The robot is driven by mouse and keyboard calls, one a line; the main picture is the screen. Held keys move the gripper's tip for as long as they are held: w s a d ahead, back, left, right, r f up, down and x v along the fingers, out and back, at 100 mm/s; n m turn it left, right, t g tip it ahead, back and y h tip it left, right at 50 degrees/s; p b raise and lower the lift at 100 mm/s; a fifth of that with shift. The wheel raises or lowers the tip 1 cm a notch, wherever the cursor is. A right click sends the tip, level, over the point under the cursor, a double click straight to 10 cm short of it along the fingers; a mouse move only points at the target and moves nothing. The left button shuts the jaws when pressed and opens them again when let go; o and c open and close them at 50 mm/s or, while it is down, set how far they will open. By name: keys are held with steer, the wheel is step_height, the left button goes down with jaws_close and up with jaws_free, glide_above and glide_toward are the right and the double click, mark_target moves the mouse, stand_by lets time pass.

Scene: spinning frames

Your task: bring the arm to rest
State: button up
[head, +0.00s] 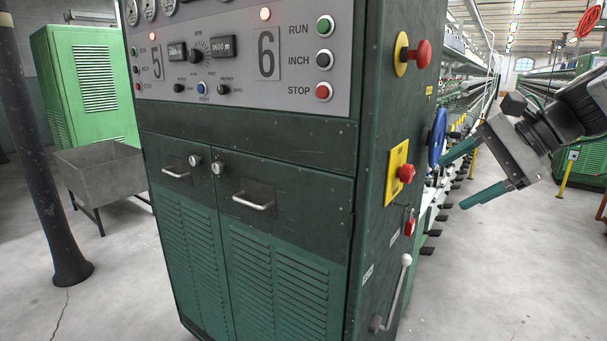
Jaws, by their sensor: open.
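My gripper (462,178) is at the right of the head view, at the end of my arm (560,110), which reaches in from the right edge. Its two green fingers are spread apart with nothing between them. It points left towards the side of the green machine cabinet (262,140). A blue handwheel (437,138) on that side lies close to the upper finger; I cannot tell whether they touch.
The cabinet side carries red knobs on yellow plates (398,170) and a lever with a white knob (406,260). A grey bin (100,170) and a dark column (45,160) stand at left. Long spinning frames (470,110) run back behind. The floor at lower right is clear.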

steer(key=s+f+n+g+h, duration=0.1)
steer(key=s+f+n+h, duration=0.1)
steer(key=s+f+n, duration=0.2)
steer(key=s+f+n+g+h, duration=0.1)
steer(key=s+f+n+h, duration=0.2)
steer(key=s, duration=0.8)
steer(key=s+f+n+g+h, duration=0.1)
steer(key=s+f+n+h, duration=0.2)
steer(key=s+f+n, duration=0.3)
steer(key=shift+s+a+f+n, duration=0.15)
steer(key=shift+s+a+n, duration=0.3)
steer(key=shift+s, duration=0.2)
steer(key=shift+c, duration=0.3)
